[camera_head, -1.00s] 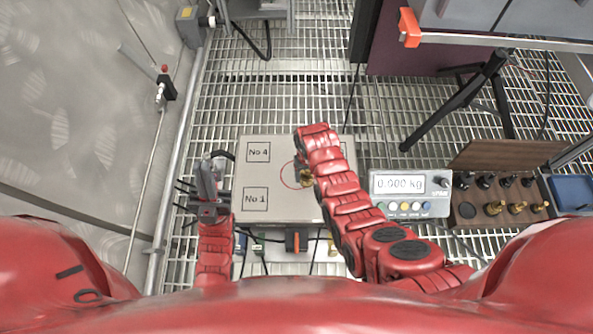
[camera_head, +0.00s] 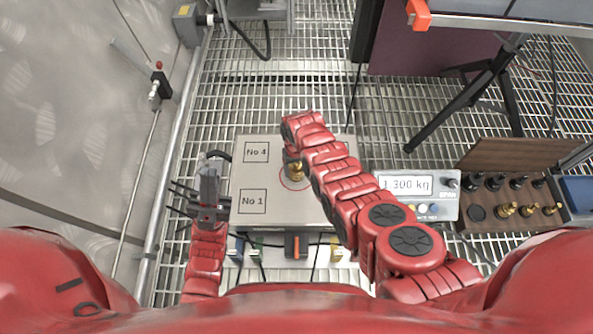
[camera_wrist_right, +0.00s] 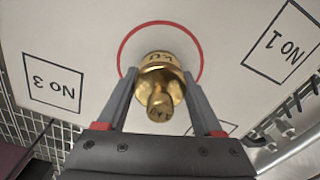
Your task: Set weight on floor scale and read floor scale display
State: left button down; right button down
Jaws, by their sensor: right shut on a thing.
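The brass weight (camera_head: 297,171) stands upright on the pale plate of the floor scale (camera_head: 252,176), inside the red circle. In the right wrist view the weight (camera_wrist_right: 160,80) shows its knob towards me, with the red ring around its base. My right gripper (camera_wrist_right: 159,84) has a finger on each side of the weight and is shut on it. The scale display (camera_head: 405,184) is lit and appears to read 1.300 kg. My left gripper (camera_head: 208,170) hangs beside the scale's left edge, away from the weight; its finger gap is unclear.
An open wooden weight box (camera_head: 512,190) holds dark and brass weights at the right, with an empty round seat at its front left. A blue tray (camera_head: 577,192) stands beyond it. A dark stand leg (camera_head: 460,105) rests on the grating. Cables run below the scale.

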jog(key=shift+c, duration=0.2)
grip_release()
jog(key=shift+r, duration=0.1)
